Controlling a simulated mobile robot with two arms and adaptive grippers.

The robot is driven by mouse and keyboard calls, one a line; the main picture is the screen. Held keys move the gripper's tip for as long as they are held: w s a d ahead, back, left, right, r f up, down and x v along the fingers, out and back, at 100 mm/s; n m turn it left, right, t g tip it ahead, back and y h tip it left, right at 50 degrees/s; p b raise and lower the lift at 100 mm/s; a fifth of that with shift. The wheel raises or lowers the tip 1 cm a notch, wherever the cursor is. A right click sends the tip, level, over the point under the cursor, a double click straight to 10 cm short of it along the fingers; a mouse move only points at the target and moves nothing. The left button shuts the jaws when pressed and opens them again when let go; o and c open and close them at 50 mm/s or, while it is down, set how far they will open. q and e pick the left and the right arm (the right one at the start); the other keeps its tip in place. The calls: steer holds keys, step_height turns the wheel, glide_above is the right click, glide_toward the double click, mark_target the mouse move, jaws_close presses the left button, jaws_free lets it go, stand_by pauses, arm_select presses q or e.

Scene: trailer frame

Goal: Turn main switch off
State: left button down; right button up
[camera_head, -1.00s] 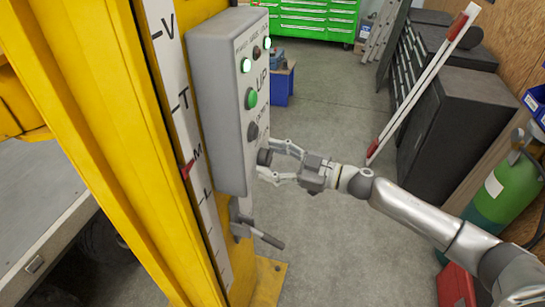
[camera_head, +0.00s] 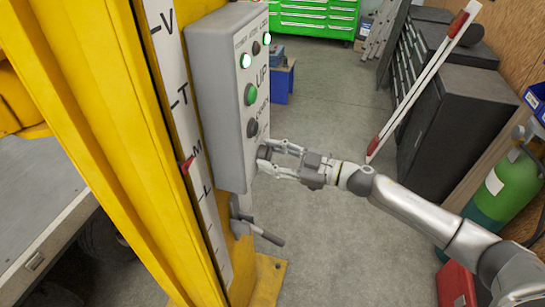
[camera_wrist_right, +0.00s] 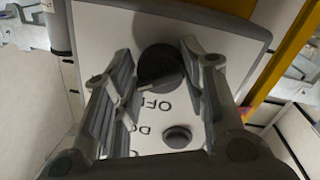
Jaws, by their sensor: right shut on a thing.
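The main switch (camera_head: 263,153) is a dark round knob low on the grey control box (camera_head: 214,90). In the right wrist view the knob (camera_wrist_right: 160,68) sits between my fingers, with lettering that reads "OFF" just below it. My right gripper (camera_head: 271,155) reaches in from the right and is shut on the knob, one finger on each side. It also shows in the right wrist view (camera_wrist_right: 156,80). The knob's exact turn angle is hard to tell. My left gripper is not in view.
Above the switch are a dark button (camera_head: 252,128), a green button (camera_head: 250,94) and lit lamps (camera_head: 245,61). A lever (camera_head: 268,236) sticks out below the box. A yellow post (camera_head: 120,130) stands at left.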

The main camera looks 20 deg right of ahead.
steer(key=n+b, duration=0.1)
steer(key=n, duration=0.1)
steer(key=n+b, duration=0.1)
steer(key=n, duration=0.1)
steer(key=n+b, duration=0.1)
steer(key=n, duration=0.1)
steer(key=shift+f, duration=0.3)
steer(key=n+y+b, duration=0.1)
steer(key=n+b, duration=0.3)
steer(key=n, duration=0.1)
steer(key=shift+r+n, duration=0.15)
steer(key=shift+n, duration=0.15)
steer(key=o, duration=1)
steer(key=shift+r, duration=0.1)
steer(key=shift+d, duration=0.15)
steer(key=r+v, duration=0.1)
steer(key=v, duration=1)
steer(key=shift+s+d+f, duration=0.2)
steer(key=shift+d+f, duration=0.15)
steer(key=shift+f, duration=0.2)
